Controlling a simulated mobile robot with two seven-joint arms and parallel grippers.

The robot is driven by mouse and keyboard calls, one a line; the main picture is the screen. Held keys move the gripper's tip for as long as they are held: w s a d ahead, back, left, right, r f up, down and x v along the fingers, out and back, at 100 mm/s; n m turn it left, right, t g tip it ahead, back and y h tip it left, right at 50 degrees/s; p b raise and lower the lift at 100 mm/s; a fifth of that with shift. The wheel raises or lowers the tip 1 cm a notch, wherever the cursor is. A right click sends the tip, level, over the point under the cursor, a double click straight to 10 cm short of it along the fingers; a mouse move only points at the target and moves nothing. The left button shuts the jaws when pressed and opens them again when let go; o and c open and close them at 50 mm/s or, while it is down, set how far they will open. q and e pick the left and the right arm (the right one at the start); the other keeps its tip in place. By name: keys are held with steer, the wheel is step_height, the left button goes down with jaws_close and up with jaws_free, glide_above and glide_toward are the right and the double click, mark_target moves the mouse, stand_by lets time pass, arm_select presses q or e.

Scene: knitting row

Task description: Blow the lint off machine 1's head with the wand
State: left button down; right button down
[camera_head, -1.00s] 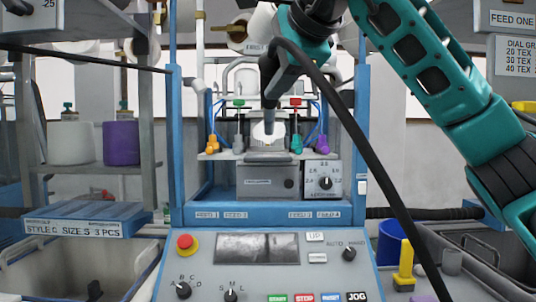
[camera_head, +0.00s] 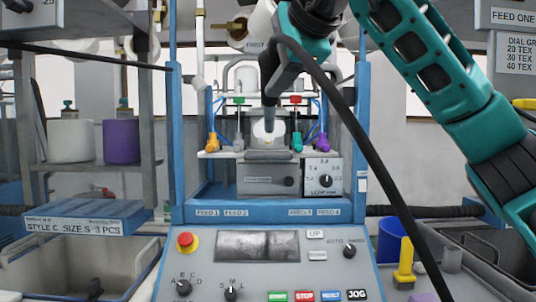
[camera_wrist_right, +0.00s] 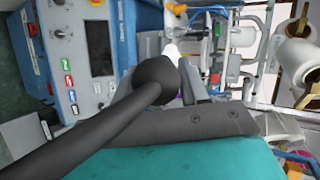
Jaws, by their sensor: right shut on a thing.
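My right gripper (camera_head: 270,88) comes down from above and is shut on the dark wand (camera_head: 271,112), whose tip points down at the machine's head. In the right wrist view the wand's dark rounded end (camera_wrist_right: 155,80) blocks much of the view of the head, with a pale patch just past it. The machine's head (camera_head: 268,155) is a grey unit in a blue frame. A pale patch (camera_head: 268,138) shows just under the wand tip; I cannot tell whether it is lint or the air. My left gripper is not in view.
The black hose (camera_head: 350,150) hangs across the front of the machine at right. The control panel (camera_head: 258,275) is below. Coloured yarn feeders (camera_head: 212,142) flank the head closely. A shelf with white and purple cones (camera_head: 121,142) stands left.

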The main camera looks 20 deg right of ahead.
steer(key=s+a+r, duration=0.1)
steer(key=s+a, duration=0.1)
steer(key=s, duration=0.4)
steer(key=s+a+r, duration=0.2)
steer(key=s, duration=0.5)
steer(key=shift+s+b, duration=0.3)
steer(key=shift+b, duration=0.05)
